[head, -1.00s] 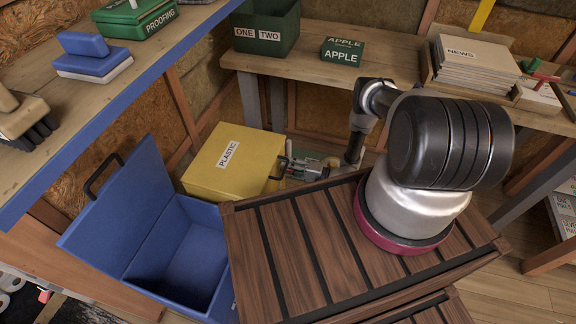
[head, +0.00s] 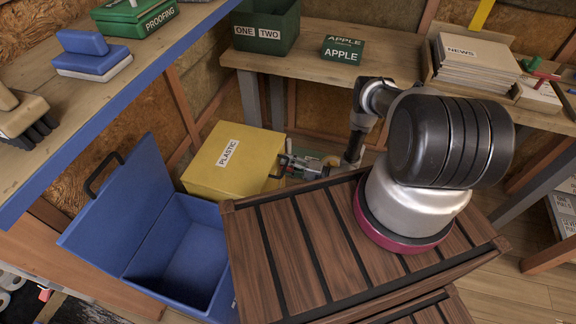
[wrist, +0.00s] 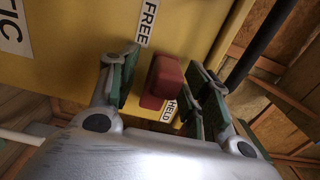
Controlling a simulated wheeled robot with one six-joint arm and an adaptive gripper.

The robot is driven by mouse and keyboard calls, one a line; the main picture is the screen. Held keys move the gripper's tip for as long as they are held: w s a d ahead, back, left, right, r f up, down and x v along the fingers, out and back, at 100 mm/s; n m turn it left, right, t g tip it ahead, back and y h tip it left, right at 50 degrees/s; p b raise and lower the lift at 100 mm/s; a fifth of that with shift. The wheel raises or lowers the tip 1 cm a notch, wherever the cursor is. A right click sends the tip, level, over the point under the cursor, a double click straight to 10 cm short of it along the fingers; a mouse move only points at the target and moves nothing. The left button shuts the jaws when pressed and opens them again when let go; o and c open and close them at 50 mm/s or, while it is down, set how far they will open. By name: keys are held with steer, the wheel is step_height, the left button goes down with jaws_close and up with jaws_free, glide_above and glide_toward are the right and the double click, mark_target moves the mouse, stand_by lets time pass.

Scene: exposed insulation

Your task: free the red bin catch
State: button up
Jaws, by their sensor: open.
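The yellow bin (head: 205,165) with a PLASTIC label stands shut on the floor beyond the blue bin. In the wrist view its yellow face (wrist: 75,75) fills the upper left. The red catch (wrist: 163,80) is a small block on that face, between the FREE label (wrist: 148,22) and the HELD label (wrist: 169,111), close against HELD. My gripper (wrist: 164,66) is open, with one green-padded finger on each side of the catch. Gaps show between catch and fingers. In the head view my gripper (head: 285,163) is at the bin's right side, and the catch is hidden.
An open blue bin (head: 185,265) stands left of the slatted wooden top (head: 285,260). A blue-edged shelf (head: 110,120) is at upper left. The back bench (head: 305,62) holds a green box (head: 267,30) and papers (head: 475,65). A dark bar (wrist: 262,40) is right of my gripper.

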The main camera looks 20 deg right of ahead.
steer(key=v, duration=1.2)
